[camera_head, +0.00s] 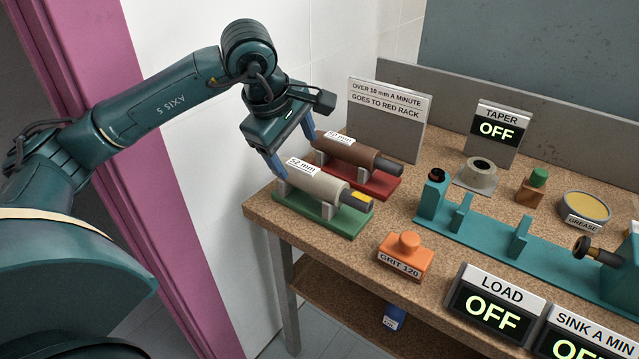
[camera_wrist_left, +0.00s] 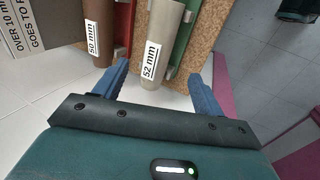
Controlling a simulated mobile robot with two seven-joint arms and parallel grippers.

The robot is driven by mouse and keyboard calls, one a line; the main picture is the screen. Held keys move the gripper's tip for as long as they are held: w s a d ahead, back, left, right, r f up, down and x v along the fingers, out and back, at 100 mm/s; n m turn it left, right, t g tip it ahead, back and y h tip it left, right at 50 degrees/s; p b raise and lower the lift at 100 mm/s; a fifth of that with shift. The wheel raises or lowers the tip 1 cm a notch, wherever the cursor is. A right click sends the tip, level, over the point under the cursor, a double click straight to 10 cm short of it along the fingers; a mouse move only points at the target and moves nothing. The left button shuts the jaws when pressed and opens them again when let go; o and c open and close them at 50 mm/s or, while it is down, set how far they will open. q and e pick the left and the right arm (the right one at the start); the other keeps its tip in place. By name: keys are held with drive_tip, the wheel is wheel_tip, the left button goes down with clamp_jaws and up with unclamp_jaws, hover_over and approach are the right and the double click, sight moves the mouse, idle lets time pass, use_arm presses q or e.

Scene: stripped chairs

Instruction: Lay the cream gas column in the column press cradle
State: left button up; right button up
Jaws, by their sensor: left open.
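The cream gas column (camera_head: 320,188), labelled 52 mm, lies on the supports of a green rack (camera_head: 325,222) at the bench's left end. It also shows in the left wrist view (camera_wrist_left: 164,40), its end between my finger lines. My left gripper (camera_head: 288,146) is open and empty, at that labelled end; I cannot tell the height gap. In the left wrist view its fingers (camera_wrist_left: 165,75) are spread to either side of the column's end. The teal column press cradle (camera_head: 490,230), with upright supports, is empty at the right. My right gripper is not in view.
A brown column (camera_head: 347,152), labelled 50 mm, lies on the red rack (camera_head: 382,187) just behind. An orange GRIT 120 block (camera_head: 405,255) sits between green rack and press. A sign (camera_head: 388,115) stands behind the racks. LOAD (camera_head: 492,308) and TAPER (camera_head: 497,130) displays read OFF.

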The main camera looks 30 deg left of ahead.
sight(309, 173)
use_arm(q)
drive_tip(key=x, duration=1)
drive_tip(key=shift+w+d+r, duration=0.15)
drive_tip(key=shift+c, duration=0.5)
clamp_jaws()
drive_tip(key=shift+r, duration=0.1)
